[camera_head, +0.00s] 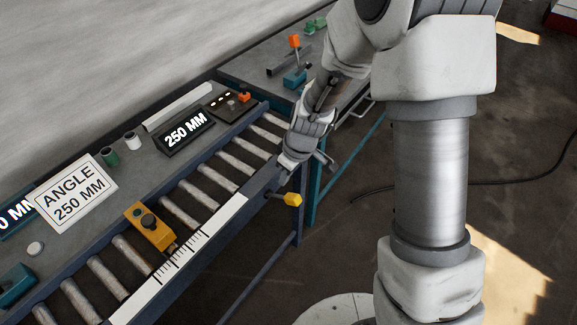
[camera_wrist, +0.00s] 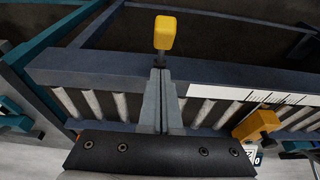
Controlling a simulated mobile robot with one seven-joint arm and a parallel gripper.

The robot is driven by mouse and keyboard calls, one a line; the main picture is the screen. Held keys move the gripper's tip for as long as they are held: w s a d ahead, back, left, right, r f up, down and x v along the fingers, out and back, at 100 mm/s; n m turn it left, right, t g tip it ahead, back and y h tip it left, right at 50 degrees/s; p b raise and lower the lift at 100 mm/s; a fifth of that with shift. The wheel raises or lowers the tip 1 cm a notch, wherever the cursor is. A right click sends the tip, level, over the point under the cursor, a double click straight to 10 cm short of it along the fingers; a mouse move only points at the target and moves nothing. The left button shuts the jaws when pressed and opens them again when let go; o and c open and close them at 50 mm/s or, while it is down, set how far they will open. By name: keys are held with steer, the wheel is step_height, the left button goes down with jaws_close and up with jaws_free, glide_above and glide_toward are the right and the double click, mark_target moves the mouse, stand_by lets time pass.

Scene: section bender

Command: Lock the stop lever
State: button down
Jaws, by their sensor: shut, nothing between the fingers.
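A lever with a yellow knob (camera_head: 292,199) sticks out from the front side of the roller conveyor on a short dark shaft. The knob also shows at top centre in the wrist view (camera_wrist: 165,32). My gripper (camera_wrist: 160,72) is shut and empty. Its fingertips lie over the front rail, pointing toward the knob and close to the lever's shaft; I cannot tell whether they touch. In the head view my gripper (camera_head: 290,170) is just above and beside the lever. A yellow stop block (camera_head: 150,226) with a dark knob sits by the white scale.
The white ruler scale (camera_head: 205,232) runs along the front rail. Behind the rollers stand a "250 MM" display (camera_head: 185,132), an "ANGLE 250 MM" sign (camera_head: 76,193) and a small control panel (camera_head: 232,103). A teal-framed bench adjoins at the back right. Floor in front is mostly open, with a cable.

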mark_target(289, 194)
steer(key=shift+s+d+f, duration=0.3)
steer(key=shift+d+f, duration=0.1)
steer(key=shift+f, duration=0.3)
steer(key=shift+s+d+f, duration=0.3)
steer(key=shift+d+f, duration=0.05)
steer(key=shift+f, duration=0.35)
steer(key=shift+s+d+f+b, duration=0.1)
steer(key=shift+f+b, duration=0.2)
steer(key=shift+b, duration=0.7)
